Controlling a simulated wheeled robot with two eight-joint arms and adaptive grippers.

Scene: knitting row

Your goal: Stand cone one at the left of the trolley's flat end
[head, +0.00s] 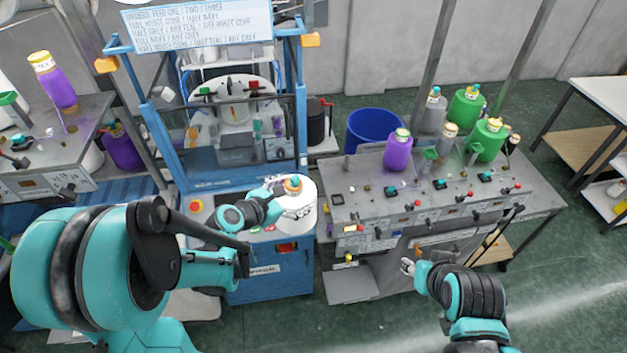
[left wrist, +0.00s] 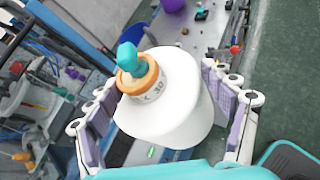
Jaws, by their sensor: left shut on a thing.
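A white cone (head: 297,212) with an orange top and a teal tip is in my left gripper (head: 283,190), in front of the blue knitting machine. In the left wrist view the white cone (left wrist: 165,100) lies between the two pads of my left gripper (left wrist: 165,112), its top leaning toward the upper left. Marks on its orange-capped neck are too small to read surely. My right gripper (head: 408,267) is low in front of the grey bench, far from the cone; its fingers are small and unclear. I cannot tell which thing is the trolley's flat end.
The grey bench (head: 345,205) has knobs along its top and bears a purple cone (head: 398,152), green cones (head: 486,142) and a grey cone (head: 433,112). A blue bin (head: 375,128) stands behind it. A pale-topped shelf unit (head: 605,92) is at the far right. Open green floor lies between.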

